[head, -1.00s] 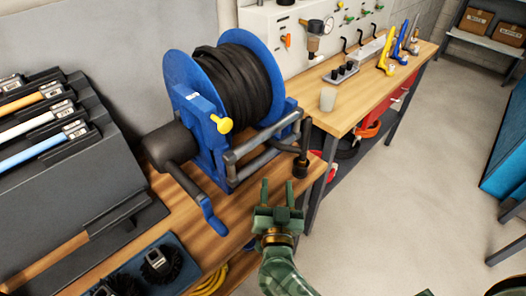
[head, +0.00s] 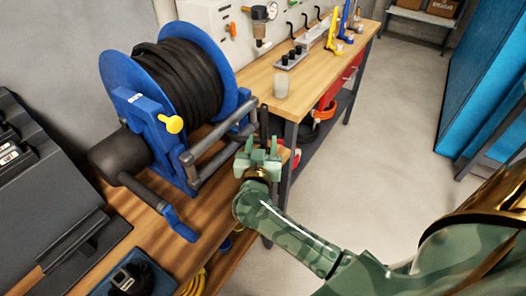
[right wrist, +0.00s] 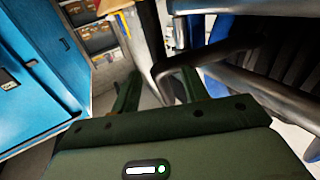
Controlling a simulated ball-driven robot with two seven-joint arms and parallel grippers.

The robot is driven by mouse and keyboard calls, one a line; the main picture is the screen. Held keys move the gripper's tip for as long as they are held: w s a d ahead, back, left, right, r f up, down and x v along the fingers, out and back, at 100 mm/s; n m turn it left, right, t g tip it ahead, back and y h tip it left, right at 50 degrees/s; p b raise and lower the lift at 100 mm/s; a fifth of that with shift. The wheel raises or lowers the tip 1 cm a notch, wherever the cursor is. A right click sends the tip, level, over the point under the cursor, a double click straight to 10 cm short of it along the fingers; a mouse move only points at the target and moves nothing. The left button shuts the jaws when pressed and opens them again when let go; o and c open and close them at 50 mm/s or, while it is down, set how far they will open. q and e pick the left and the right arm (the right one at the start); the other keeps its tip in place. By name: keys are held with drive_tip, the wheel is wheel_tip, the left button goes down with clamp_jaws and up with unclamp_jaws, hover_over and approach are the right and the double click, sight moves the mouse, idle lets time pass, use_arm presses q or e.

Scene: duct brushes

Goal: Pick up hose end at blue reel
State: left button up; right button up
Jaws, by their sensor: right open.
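The blue reel (head: 160,140) stands on the wooden bench with black hose (head: 182,82) wound on its drum. A short black hose end (head: 264,122) shows at the reel's right front, its lower part hidden behind my right gripper. My right gripper (head: 262,147) is open and empty, with its fingers right in front of the hose end. In the right wrist view the open fingers (right wrist: 158,90) show, and a dark hose piece (right wrist: 215,52) curves close to the right finger. I cannot tell whether they touch. My left gripper is not in view.
The reel's grey guide rollers (head: 222,140) and blue crank handle (head: 178,222) are close to my right gripper. A pale cup (head: 281,86) stands on the farther workbench (head: 300,78). A blue cabinet (head: 490,80) is at the right. The floor between is clear.

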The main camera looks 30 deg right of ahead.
sight(263, 135)
drive_tip(key=b+x, duration=0.1)
drive_tip(key=x, duration=0.1)
drive_tip(key=f+b+x, duration=0.1)
drive_tip(key=x, duration=0.2)
drive_tip(key=shift+w+d, duration=0.1)
drive_tip(key=shift+w, duration=0.05)
drive_tip(key=shift+w+d, duration=0.15)
drive_tip(key=shift+r, duration=0.15)
clamp_jaws()
